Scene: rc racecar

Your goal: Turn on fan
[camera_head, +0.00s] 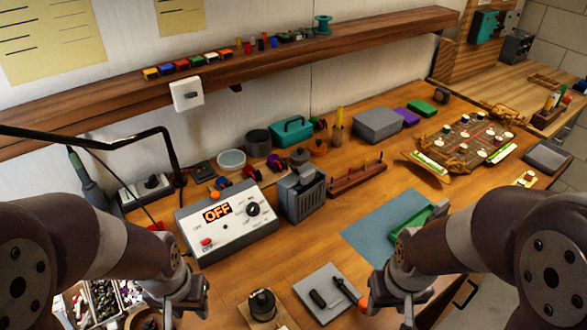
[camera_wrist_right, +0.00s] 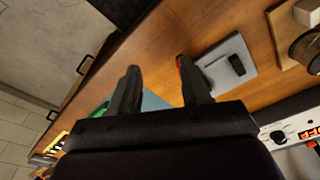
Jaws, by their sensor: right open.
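A white control box (camera_head: 228,222) with a lit orange "OFF" display (camera_head: 217,213), a black knob (camera_head: 253,208) and a red button (camera_head: 206,242) stands on the bench. Part of the box shows at the lower right in the right wrist view (camera_wrist_right: 300,128). A dark grey slatted unit (camera_head: 303,193) stands right beside it; I cannot tell whether this is the fan. My left gripper (camera_head: 180,308) is low in the head view, in front of the box; its jaws are unclear. My right gripper (camera_head: 396,300) is further right, over the bench's front; its fingers are apart and empty in the wrist view (camera_wrist_right: 161,85).
A grey pad (camera_head: 325,290) with a black piece lies between my arms, beside a round black part on a wooden block (camera_head: 262,306). A blue mat (camera_head: 385,222) with a green tray (camera_head: 412,222) lies to the right. A black lamp arm (camera_head: 100,142) reaches in at left.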

